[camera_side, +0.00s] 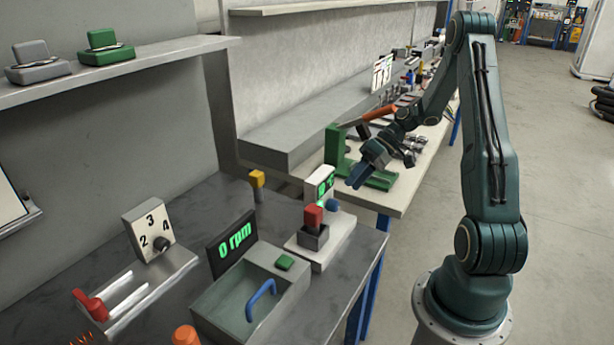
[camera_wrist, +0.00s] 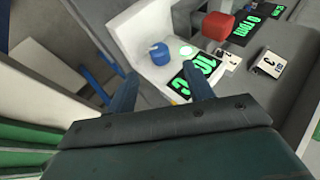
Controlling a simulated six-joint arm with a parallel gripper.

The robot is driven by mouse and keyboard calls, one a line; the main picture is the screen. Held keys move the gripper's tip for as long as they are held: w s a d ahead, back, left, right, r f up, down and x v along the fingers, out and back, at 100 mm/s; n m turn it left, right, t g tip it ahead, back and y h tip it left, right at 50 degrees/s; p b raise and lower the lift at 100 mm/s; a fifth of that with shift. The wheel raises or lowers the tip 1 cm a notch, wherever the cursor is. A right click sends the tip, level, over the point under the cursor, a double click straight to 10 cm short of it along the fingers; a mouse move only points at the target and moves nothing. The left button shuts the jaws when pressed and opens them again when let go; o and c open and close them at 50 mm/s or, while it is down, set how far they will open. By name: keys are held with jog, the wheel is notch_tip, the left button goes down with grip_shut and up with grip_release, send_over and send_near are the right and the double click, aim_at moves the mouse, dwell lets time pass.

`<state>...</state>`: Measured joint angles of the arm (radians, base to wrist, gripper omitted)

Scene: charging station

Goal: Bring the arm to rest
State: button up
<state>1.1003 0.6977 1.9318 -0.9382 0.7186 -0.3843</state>
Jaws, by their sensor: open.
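My gripper (camera_side: 366,168) is in the air at the end of my raised arm, in front of a green stand on the back bench in the side view. Its two blue fingers (camera_wrist: 163,90) show in the wrist view, spread apart with nothing between them.
A red block (camera_side: 313,216) sits in a grey holder in front of the station. A grey box with a blue handle (camera_side: 261,298) and a "0 rpm" display (camera_side: 233,243) stand left. A green stand (camera_side: 338,153) is close behind my gripper. Open floor lies right.

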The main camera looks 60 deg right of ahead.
jog(key=a+r+n+g+h, duration=0.2)
jog(key=a+r+h, duration=0.2)
jog(key=a+r, duration=0.95)
jog(key=s+a+r+t+h, duration=0.1)
jog(key=s+a+r, duration=0.2)
jog(key=s+a, duration=0.2)
jog(key=s+a+r+t+h, duration=0.1)
jog(key=s+a+r+h, duration=0.1)
jog(key=s+a, duration=0.3)
jog(key=s+r, duration=0.1)
jog(key=s, duration=0.2)
jog(key=shift+s+r+t+h, duration=0.2)
jog(key=shift+r+t+h, duration=0.1)
